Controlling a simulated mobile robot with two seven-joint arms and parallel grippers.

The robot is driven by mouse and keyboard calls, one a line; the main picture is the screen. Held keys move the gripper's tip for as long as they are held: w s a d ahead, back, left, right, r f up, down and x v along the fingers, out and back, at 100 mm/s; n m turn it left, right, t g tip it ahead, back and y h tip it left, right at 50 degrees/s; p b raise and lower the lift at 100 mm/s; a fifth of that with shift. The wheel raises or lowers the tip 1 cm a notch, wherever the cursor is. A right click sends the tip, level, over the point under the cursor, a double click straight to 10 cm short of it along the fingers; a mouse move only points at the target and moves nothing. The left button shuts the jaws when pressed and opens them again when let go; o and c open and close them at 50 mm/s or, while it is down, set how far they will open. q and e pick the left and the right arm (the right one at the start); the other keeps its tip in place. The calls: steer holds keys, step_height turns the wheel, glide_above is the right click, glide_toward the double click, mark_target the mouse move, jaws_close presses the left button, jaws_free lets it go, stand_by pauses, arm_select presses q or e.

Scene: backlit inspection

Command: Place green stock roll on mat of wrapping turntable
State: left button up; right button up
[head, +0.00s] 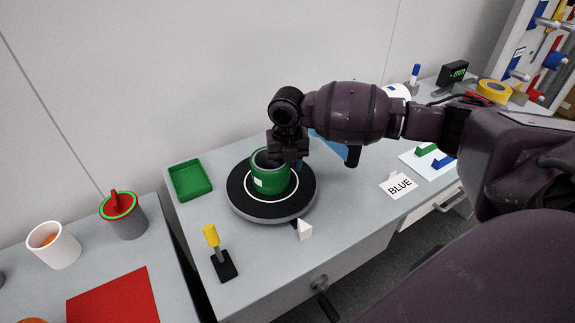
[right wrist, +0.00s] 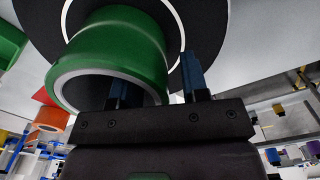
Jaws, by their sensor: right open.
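The green stock roll (head: 270,181) stands upright on the dark mat (head: 241,192) of the wrapping turntable (head: 257,214), inside the mat's white ring. My right gripper (head: 286,163) is over the roll's right side, open. In the right wrist view, the green roll (right wrist: 122,52) shows its pale rim and hollow. One blue finger of the right gripper (right wrist: 155,88) is at the roll's opening and the other is outside its wall, with the wall between them. Whether either finger touches the roll cannot be told. My left gripper is out of view.
A green tray (head: 190,180) is left of the turntable. A yellow-topped tool (head: 217,251) and a white wedge (head: 304,229) stand in front. A "BLUE" card (head: 398,186) lies to the right.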

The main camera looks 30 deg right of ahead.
step_height(320, 180, up, 11)
steer(key=shift+r+p, duration=0.2)
steer(key=shift+p, duration=0.5)
